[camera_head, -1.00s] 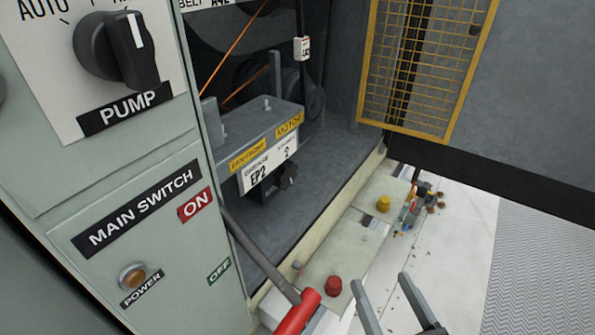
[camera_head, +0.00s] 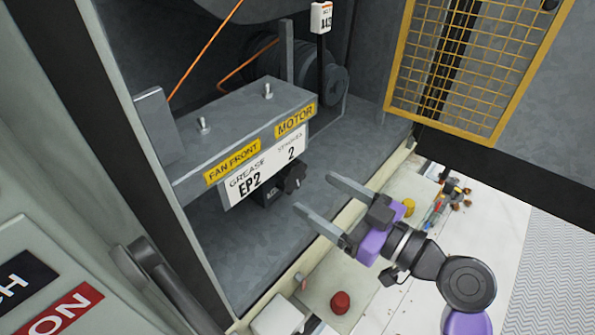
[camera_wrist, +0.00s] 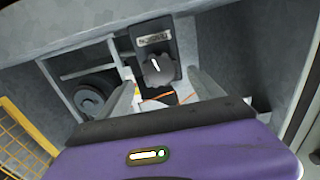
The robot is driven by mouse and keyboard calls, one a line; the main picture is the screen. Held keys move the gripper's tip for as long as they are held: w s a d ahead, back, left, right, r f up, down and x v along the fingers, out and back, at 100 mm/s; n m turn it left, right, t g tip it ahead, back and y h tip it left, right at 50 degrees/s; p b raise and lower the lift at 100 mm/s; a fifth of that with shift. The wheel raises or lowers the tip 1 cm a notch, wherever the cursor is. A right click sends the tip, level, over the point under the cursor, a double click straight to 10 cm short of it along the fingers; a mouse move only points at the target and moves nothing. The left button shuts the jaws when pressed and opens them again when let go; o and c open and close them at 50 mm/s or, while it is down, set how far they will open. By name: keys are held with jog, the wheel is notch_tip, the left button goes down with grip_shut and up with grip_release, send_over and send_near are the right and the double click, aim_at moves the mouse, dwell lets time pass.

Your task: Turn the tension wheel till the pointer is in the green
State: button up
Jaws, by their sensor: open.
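A dark scalloped knob (camera_head: 294,178) with a white line sits on a small black box (camera_head: 268,192) under the belt-and-motor bracket; I take it as the tension wheel. In the wrist view the knob (camera_wrist: 158,70) lies ahead, between the fingers, its white line showing below a small label too blurred to read surely. My gripper (camera_head: 313,193) is open and empty, its two grey fingers pointing at the knob with a gap left. I make out no green band or separate pointer scale in either view.
The bracket (camera_head: 245,143) with grease labels overhangs the knob. A grey cabinet wall (camera_head: 150,190) stands left and a yellow mesh guard (camera_head: 460,60) at upper right. Red (camera_head: 340,302) and yellow (camera_head: 409,208) caps lie below. Orange belt lines run behind.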

aim_at(297, 180)
jog(key=p+x, duration=0.1)
jog(key=x, duration=0.6)
jog(key=shift+w+a+p, duration=0.2)
jog(key=shift+w+p, duration=0.05)
jog(key=shift+p, duration=0.1)
jog(key=c, duration=1.3)
